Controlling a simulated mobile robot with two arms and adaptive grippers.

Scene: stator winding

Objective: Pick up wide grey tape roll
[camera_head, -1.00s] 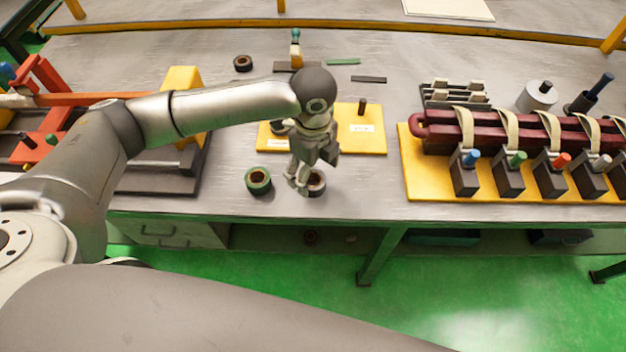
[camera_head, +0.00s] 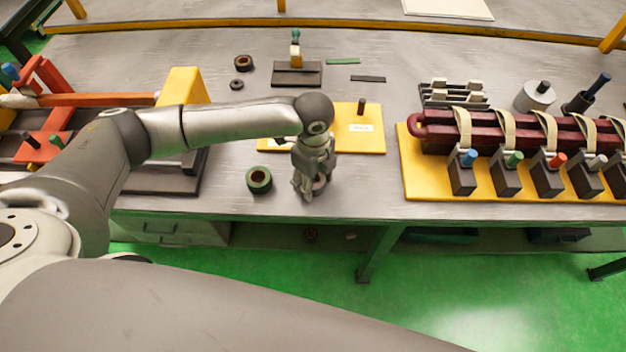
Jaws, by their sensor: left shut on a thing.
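My left gripper (camera_head: 309,192) points down near the table's front edge, in front of the yellow board. It is shut on a small roll (camera_head: 321,184), which I take to be the wide grey tape roll. The fingers hide most of this roll, and I cannot tell whether it touches the table. A green-sided tape roll (camera_head: 259,180) lies just left of the gripper, apart from it. My right gripper is not in view.
The yellow board (camera_head: 372,142) with a peg stands behind the gripper. A brown roll (camera_head: 243,62) and a small dark ring (camera_head: 236,85) lie farther back. A yellow fixture (camera_head: 412,188) with dark red bars stands at right. Orange equipment (camera_head: 98,99) stands at left.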

